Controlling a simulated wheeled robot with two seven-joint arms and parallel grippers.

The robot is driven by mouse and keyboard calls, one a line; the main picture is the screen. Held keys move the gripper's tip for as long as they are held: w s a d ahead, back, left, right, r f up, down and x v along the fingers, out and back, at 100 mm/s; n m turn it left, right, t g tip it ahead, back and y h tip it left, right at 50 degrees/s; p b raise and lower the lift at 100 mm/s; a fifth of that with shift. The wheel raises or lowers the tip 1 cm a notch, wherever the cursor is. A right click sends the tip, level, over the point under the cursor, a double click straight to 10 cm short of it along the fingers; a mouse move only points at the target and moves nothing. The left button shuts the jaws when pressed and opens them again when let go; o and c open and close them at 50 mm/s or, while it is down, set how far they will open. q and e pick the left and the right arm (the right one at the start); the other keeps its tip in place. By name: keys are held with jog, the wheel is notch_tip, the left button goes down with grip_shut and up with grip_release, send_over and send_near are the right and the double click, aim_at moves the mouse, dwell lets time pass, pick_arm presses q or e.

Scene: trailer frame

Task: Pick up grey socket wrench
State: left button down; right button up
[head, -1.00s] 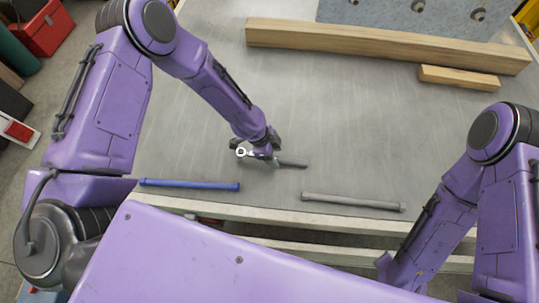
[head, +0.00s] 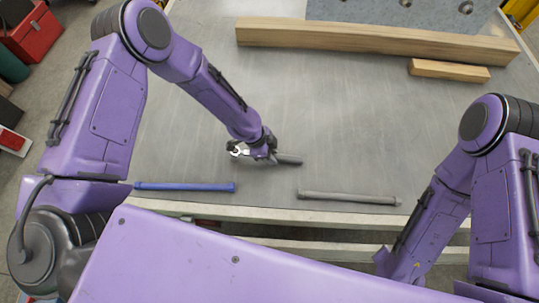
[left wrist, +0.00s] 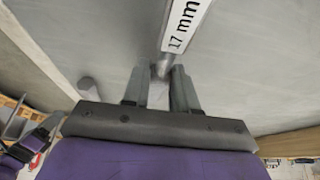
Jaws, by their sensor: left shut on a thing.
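My left gripper (head: 262,153) is shut on a wrench (head: 287,159) over the near-left part of the table. The wrench has a bright metal jaw end on the left and a dark grey handle on the right. In the left wrist view, its grey shaft with a white "17 mm" label (left wrist: 187,22) runs up from between the two fingers (left wrist: 160,88). Whether it touches the table is unclear. A grey socket wrench (head: 348,197), a long rod with thicker ends, lies along the front edge, right of the gripper and apart from it. My right gripper is out of view.
A blue rod-shaped wrench (head: 185,187) lies along the front edge at left. A long wooden beam (head: 375,40) and a short wood block (head: 449,70) lie at the back, before a grey plate (head: 390,11) with bolts. The middle of the table (head: 340,110) is clear.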

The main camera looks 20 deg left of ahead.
pick_arm(q)
jog(key=r, duration=0.1)
jog(key=r+b, duration=0.1)
jog(key=r, duration=0.1)
jog(key=shift+s+d, duration=0.1)
jog(key=shift+d, duration=0.2)
jog(key=s+d+r+b, duration=0.2)
jog(key=s+d+r, duration=0.6)
jog(key=d+r, duration=0.1)
jog(key=shift+s+d+r+b, duration=0.15)
jog(key=shift+s+d+b, duration=0.2)
jog(key=shift+d, duration=0.3)
jog(key=c, duration=1.8)
grip_release()
grip_shut()
